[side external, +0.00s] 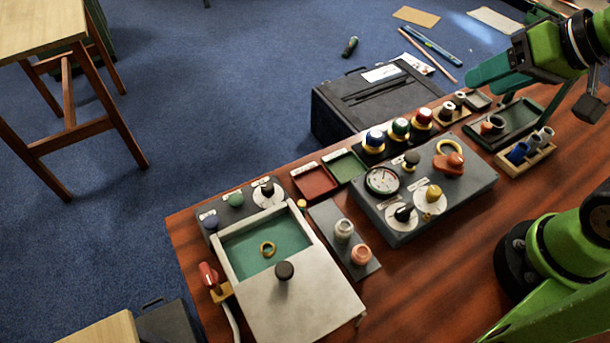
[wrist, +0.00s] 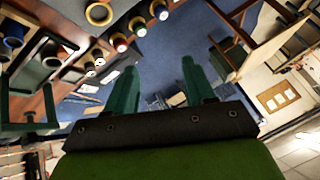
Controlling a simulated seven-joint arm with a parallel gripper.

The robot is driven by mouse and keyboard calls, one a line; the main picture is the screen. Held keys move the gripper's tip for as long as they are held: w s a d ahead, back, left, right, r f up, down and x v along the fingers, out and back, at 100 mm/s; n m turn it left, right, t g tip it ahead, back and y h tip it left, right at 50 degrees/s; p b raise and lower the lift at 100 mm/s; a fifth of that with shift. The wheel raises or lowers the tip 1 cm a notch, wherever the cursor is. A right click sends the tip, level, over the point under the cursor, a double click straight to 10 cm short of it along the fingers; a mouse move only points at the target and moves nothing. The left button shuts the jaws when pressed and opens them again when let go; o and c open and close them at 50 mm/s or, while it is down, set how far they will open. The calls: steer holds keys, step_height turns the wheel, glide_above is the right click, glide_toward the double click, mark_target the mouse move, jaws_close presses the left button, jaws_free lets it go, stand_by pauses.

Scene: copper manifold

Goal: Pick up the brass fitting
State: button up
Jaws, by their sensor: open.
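My gripper (side external: 488,78) is at the upper right, well above the table and far from the ring. In the wrist view my gripper (wrist: 159,68) has its two green fingers apart with nothing between them. I cannot make out the ring in the wrist view.
A grey panel with a gauge and knobs (side external: 408,223) stands mid-table. Red (side external: 315,182) and green (side external: 346,167) trays lie behind the box. Coloured caps, a holder with cylinders (side external: 527,158) and a dark tray (side external: 515,124) stand toward the right. A black case (side external: 365,100) is beyond the table.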

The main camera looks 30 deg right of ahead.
steer(key=shift+o, duration=0.8)
